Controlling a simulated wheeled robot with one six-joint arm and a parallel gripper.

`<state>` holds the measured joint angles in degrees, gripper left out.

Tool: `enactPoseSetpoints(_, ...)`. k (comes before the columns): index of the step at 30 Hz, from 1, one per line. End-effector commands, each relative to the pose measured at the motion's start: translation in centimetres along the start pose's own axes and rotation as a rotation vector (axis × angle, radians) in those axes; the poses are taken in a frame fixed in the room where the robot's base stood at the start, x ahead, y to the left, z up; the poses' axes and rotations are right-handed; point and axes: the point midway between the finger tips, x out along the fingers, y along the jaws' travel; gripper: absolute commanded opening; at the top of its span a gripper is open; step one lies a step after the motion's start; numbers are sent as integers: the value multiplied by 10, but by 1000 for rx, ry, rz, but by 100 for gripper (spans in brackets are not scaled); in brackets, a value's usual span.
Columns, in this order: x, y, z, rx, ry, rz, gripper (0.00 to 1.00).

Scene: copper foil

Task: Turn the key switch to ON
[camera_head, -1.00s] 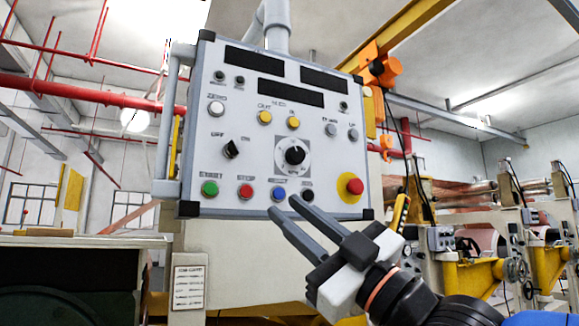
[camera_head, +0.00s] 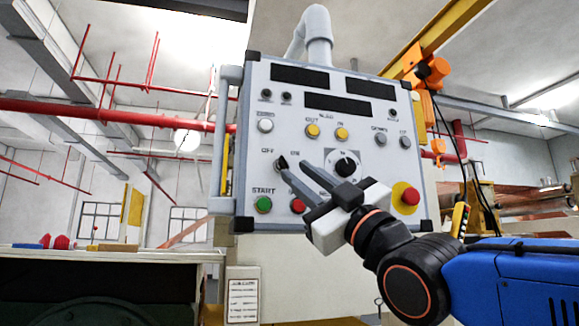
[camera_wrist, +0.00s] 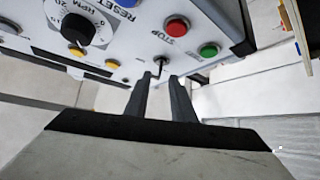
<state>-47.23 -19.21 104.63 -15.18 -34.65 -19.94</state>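The key switch (camera_head: 281,162) is a small dark knob on the grey control panel (camera_head: 262,225), below the OFF and ON labels. In the head view a fingertip partly covers it, so its setting is hard to read. My gripper (camera_head: 294,168) reaches up from the lower right, its two long grey fingers apart and empty. In the wrist view, the panel appears upside down and the dark key (camera_wrist: 160,66) shows just beyond and between the open fingertips (camera_wrist: 161,76). I cannot tell whether they touch it.
A green START button (camera_head: 264,204) and red STOP button (camera_head: 297,206) sit below the switch. A dial (camera_head: 346,165) is to its right. A red button on a yellow disc (camera_head: 410,196) is at the lower right. A grey handle runs along the panel's left side.

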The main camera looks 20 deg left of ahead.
Motion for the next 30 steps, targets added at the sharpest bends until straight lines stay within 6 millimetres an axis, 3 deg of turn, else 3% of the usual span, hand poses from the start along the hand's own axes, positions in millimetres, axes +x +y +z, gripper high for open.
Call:
enactPoseSetpoints(3, 19, -1, 0, 0, 0, -1, 23)
enactPoseSetpoints(9, 38, 0, 0, -1, 0, 0, 23)
enactPoseSetpoints(21, 44, 0, 0, -1, 0, 0, 23)
enactPoseSetpoints(24, 44, 0, 0, -1, 0, 0, 1)
enactPoseSetpoints(30, 44, 0, 0, 1, 0, 1, 0)
